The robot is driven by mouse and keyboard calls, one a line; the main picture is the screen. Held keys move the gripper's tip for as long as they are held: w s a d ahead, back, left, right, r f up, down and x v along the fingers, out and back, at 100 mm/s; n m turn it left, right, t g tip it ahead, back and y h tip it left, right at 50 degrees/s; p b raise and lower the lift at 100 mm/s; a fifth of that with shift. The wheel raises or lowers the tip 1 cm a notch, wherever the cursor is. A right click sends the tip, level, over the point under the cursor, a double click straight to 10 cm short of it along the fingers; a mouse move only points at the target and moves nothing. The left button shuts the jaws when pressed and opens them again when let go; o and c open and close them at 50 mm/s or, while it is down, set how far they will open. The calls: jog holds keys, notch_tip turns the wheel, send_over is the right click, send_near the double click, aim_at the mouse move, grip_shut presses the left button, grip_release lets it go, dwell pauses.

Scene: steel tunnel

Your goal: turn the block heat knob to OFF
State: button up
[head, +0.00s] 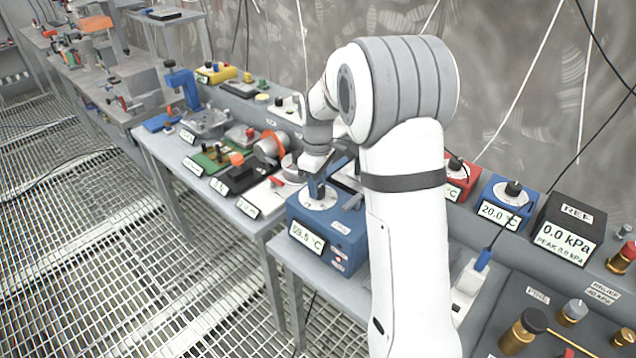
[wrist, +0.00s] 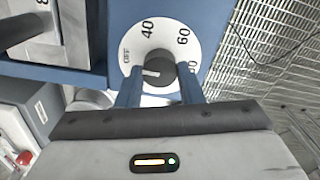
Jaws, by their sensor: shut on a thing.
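The blue block heater (head: 330,238) stands on the bench in the head view, its display (head: 306,238) reading about 59.5 °C. Its white dial (wrist: 148,30) fills the top middle of the wrist view, with OFF, 40, 60 and part of another mark showing. The dark round knob (wrist: 162,62) sits at the dial's centre. Its white pointer line points left in the picture, close to the OFF mark and slightly below it. My gripper (wrist: 160,86) is shut on the knob, one blue finger on each side. In the head view my gripper (head: 317,186) is over the dial and hides the knob.
A red box (head: 462,178) and a blue 20.0 °C box (head: 505,200) with knobs stand to the right, beside a black kPa meter (head: 570,235). Several small devices crowd the bench to the left. The grated floor (head: 130,260) is clear.

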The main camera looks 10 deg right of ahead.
jog(key=shift+w+r, duration=0.15)
jog(key=shift+r, duration=0.05)
jog(key=o, duration=1)
jog(key=shift+f, duration=0.15)
jog(key=shift+c, duration=0.2)
jog(key=shift+r+b, duration=0.3)
jog(key=shift+r, duration=3.6)
